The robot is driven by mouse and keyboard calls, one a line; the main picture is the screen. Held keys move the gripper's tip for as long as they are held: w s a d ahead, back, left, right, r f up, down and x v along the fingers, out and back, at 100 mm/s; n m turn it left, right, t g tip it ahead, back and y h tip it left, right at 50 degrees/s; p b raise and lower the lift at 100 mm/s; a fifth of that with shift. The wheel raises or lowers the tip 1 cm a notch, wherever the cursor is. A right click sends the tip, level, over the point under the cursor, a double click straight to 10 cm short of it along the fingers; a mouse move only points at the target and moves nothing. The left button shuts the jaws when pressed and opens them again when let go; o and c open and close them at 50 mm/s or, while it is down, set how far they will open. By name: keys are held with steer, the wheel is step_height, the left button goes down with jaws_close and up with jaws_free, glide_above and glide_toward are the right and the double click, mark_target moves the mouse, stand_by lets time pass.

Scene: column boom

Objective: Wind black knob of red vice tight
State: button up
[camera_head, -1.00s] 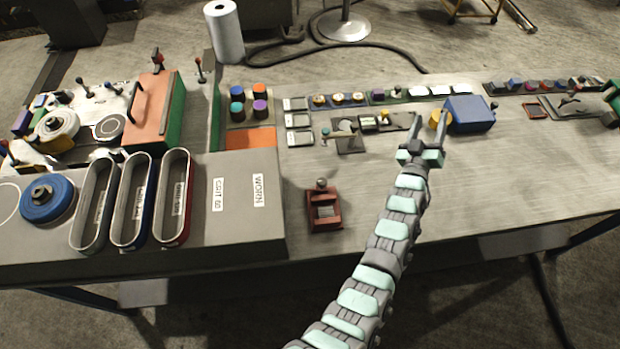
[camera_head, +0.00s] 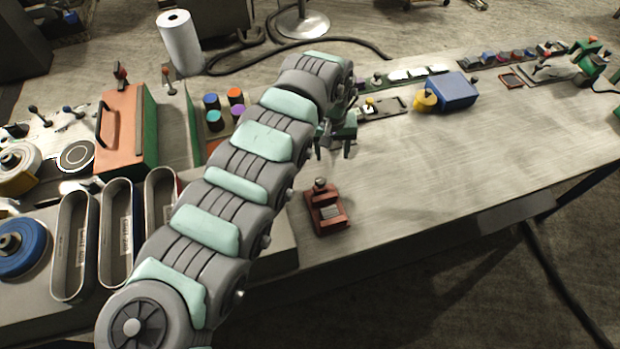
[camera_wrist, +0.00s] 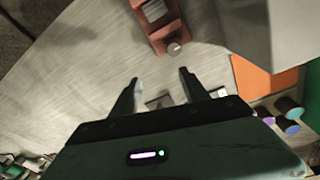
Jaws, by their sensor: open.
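The small red vice (camera_head: 326,210) stands on the bench near its front edge, just right of the grey raised block. Its black knob (camera_head: 320,184) is on the far side of the vice. In the wrist view the vice (camera_wrist: 160,22) is at the top, with the knob (camera_wrist: 174,48) facing my gripper. My gripper (camera_wrist: 158,80) is open and empty, its two fingers apart over bare bench, short of the knob. In the head view my gripper (camera_head: 334,142) is partly hidden by my arm, beyond the vice and above the bench.
A grey block with oval belts (camera_head: 117,235) is left of the vice. An orange and green box (camera_head: 122,130), several coloured knobs (camera_head: 213,118) and a blue block with a yellow end (camera_head: 452,92) are farther back. The bench right of the vice is clear.

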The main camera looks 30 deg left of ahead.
mark_target(321, 181)
steer(key=shift+g, duration=0.5)
steer(key=s+f, duration=0.1)
steer(key=f, duration=0.2)
steer(key=s+a+f, duration=0.1)
steer(key=f, duration=0.5)
steer(key=shift+s+a+f, duration=0.25)
steer(key=shift+s+f, duration=0.1)
steer(key=shift+s, duration=0.05)
steer(key=shift+a+f, duration=0.1)
steer(key=shift+f, duration=0.45)
steer(key=shift+c, duration=0.4)
jaws_close()
